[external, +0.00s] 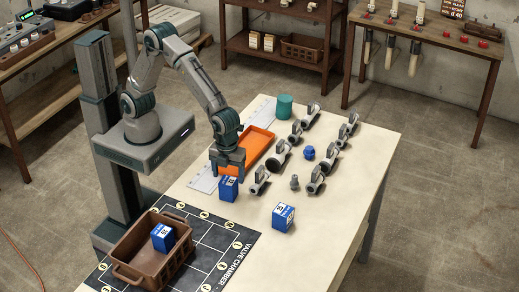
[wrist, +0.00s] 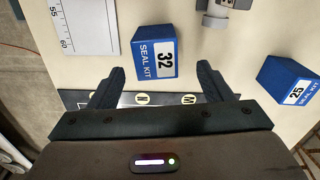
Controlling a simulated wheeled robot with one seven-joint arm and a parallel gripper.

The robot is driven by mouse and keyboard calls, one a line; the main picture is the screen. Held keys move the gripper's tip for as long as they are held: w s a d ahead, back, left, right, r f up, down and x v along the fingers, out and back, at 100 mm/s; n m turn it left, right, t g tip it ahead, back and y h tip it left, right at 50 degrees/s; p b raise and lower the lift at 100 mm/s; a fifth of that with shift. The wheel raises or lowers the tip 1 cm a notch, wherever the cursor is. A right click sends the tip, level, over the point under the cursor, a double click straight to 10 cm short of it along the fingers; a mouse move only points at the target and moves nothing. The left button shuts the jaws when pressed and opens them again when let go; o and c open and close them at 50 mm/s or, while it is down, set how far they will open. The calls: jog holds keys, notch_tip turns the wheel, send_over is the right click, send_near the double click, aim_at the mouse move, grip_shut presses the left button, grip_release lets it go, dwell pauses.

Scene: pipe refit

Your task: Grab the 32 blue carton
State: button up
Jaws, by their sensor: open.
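The blue carton marked 32 SEAL KIT (wrist: 153,53) stands on the table just ahead of my gripper in the wrist view. It also shows in the external view (external: 229,189), directly under my gripper (external: 228,168). My gripper's two fingers (wrist: 161,85) are open and empty, apart on either side below the carton in the wrist view. I cannot tell the exact height of the fingertips above the carton. A second blue carton marked 25 (wrist: 289,80) stands to the right, also seen in the external view (external: 283,217).
A brown crate (external: 130,246) on the black valve chamber mat (external: 226,240) holds another blue carton (external: 163,237). An orange tray (external: 262,141) lies behind my gripper. Several grey pipe fittings (external: 259,180) stand to the right. The table's front right (external: 330,225) is clear.

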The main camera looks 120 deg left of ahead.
aim_at(228, 189)
jog(key=f, duration=0.7)
jog(key=shift+s+a+f+p, duration=0.2)
jog(key=shift+s+f+p, duration=0.05)
jog(key=shift+f+p, duration=0.05)
jog(key=c, duration=1.1)
